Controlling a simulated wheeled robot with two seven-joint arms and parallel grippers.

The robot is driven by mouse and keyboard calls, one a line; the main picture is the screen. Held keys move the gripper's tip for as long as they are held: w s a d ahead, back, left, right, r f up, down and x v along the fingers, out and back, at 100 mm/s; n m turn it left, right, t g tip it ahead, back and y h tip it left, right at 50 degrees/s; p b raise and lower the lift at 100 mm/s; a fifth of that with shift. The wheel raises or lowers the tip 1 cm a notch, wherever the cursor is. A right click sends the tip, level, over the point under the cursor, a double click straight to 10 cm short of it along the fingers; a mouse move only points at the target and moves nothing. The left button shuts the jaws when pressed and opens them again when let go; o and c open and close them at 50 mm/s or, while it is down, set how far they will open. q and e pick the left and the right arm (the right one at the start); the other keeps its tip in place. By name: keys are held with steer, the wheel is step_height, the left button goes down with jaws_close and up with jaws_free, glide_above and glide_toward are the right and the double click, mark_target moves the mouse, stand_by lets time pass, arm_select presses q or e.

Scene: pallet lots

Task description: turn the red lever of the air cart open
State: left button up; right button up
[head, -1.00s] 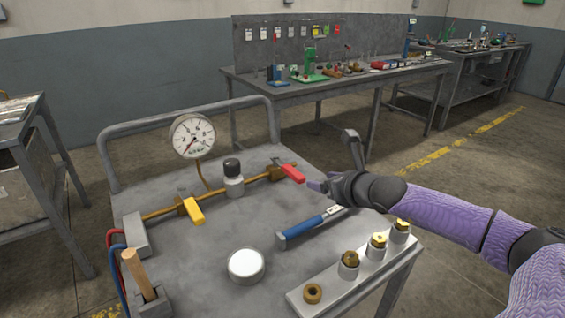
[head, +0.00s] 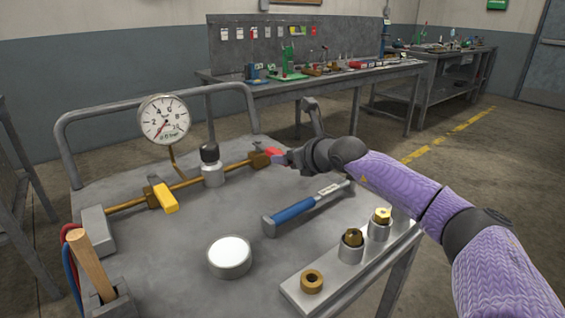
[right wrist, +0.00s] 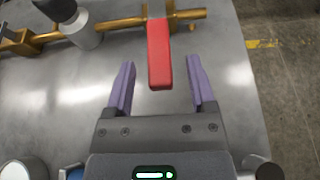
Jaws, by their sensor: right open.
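The air cart (head: 190,237) is a grey metal table with a brass pipe (head: 190,183) along its back. The red lever (right wrist: 158,55) sits at the pipe's right end and points back toward my gripper in the right wrist view. In the head view the lever (head: 274,153) is partly hidden by my gripper. My right gripper (right wrist: 160,90) is open, its two purple fingers on either side of the lever's free end, with gaps on both sides. In the head view the right gripper (head: 283,158) reaches in from the right. My left gripper is not in view.
A yellow lever (head: 165,198), a black-topped valve (head: 211,165) and a pressure gauge (head: 164,119) are along the pipe. A blue-handled tool (head: 295,210), a white round cap (head: 229,256) and a block with brass fittings (head: 350,262) lie nearer. A wooden handle (head: 92,264) stands front left.

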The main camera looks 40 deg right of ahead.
steer(key=shift+b+x, duration=0.3)
steer(key=shift+x, duration=0.7)
jaws_close()
stand_by(0.4)
stand_by(0.4)
